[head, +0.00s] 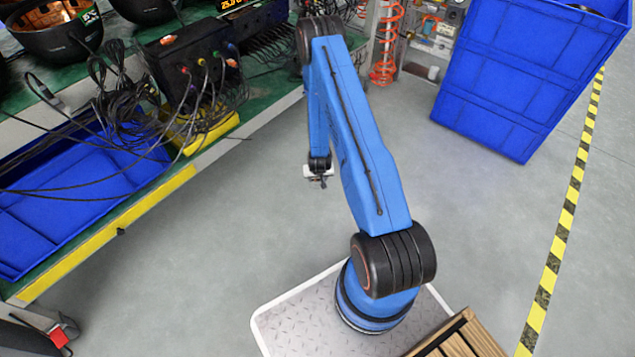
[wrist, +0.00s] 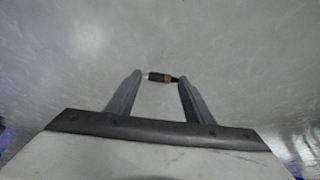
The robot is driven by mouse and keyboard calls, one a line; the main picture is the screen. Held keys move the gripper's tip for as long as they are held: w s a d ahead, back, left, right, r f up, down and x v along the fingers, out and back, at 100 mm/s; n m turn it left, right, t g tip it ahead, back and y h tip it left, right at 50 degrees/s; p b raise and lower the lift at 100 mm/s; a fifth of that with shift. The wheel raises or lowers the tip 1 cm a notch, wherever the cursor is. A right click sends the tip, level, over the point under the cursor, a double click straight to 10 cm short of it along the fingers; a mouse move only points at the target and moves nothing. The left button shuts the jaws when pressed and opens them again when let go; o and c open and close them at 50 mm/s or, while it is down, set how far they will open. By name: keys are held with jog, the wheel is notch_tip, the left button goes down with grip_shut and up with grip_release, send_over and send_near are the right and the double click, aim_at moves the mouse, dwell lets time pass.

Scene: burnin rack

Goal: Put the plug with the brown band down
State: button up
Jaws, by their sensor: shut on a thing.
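In the wrist view, my gripper (wrist: 160,78) is shut on a small dark plug (wrist: 154,76). The plug lies crosswise between the two fingertips, with a brown-orange band (wrist: 168,78) and a pale tip at the left. Only grey floor shows behind it. In the head view, my gripper (head: 319,183) hangs over the open floor, right of the workbench and apart from it. The plug is too small to make out there.
A green-topped workbench (head: 268,80) at the left carries a black box (head: 190,55) with coloured plugs and tangled cables. A yellow tray (head: 212,128) and a blue bin (head: 70,205) are along its near side. A large blue crate (head: 525,75) stands at the upper right. The floor between is clear.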

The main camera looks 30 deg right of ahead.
aim_at(317, 186)
jog(key=shift+f, duration=2.1)
jog(key=shift+f, duration=0.15)
jog(key=o, duration=1.1)
